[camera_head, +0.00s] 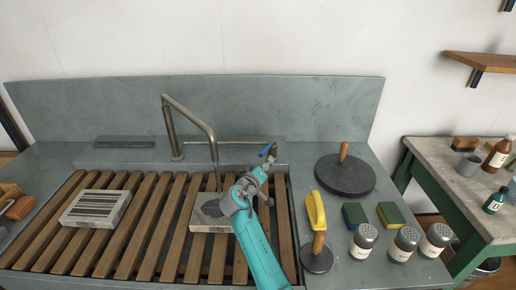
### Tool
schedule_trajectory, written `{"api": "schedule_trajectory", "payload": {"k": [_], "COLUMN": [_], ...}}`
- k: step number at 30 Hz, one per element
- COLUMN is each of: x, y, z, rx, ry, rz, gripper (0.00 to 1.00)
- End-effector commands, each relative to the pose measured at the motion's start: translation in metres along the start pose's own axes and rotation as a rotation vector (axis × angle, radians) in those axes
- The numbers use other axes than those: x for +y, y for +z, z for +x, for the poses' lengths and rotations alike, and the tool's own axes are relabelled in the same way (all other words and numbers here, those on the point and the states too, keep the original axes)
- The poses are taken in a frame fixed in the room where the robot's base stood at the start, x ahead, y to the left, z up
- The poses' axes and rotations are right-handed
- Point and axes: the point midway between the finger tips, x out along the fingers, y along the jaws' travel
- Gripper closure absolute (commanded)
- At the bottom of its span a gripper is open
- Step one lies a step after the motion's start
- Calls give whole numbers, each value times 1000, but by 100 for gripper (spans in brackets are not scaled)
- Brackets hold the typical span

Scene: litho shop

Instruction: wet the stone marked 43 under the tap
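A pale stone slab (200,220) lies on the wooden slats under the tap spout, with a dark patch on its top. My arm covers its right part, and no number can be read on it. The grey gooseneck tap (189,114) stands behind the slats, its spout end above this stone. A thin vertical line below the spout looks like water. A thin bar runs right from the tap to a blue end (267,150). My gripper (266,160) is at or beside that blue end; its fingers are too small to tell open from shut.
A second stone (75,212) with dark stripes lies on the slats (150,225) at left. Right of the sink are a round black disc with a handle (345,178), a yellow tool (316,210), sponges (391,214) and several shakers (404,243). Slats between the stones are clear.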

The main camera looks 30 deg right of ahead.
Motion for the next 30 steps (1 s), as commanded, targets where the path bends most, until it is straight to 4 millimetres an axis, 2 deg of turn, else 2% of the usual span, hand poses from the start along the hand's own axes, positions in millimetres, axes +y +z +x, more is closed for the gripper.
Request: {"api": "schedule_trajectory", "payload": {"k": [5,10,14,24,30], "x": [-8,-8,-7,-2,-1], "y": [-9,-12,-14,-21,-24], "z": [-19,-17,-1,57,78], "rx": [98,121,119,117,117], "ry": [69,88,88,87,86], "rz": [-143,-177,-175,-174,-174], "gripper": [61,61,61,61,61]}}
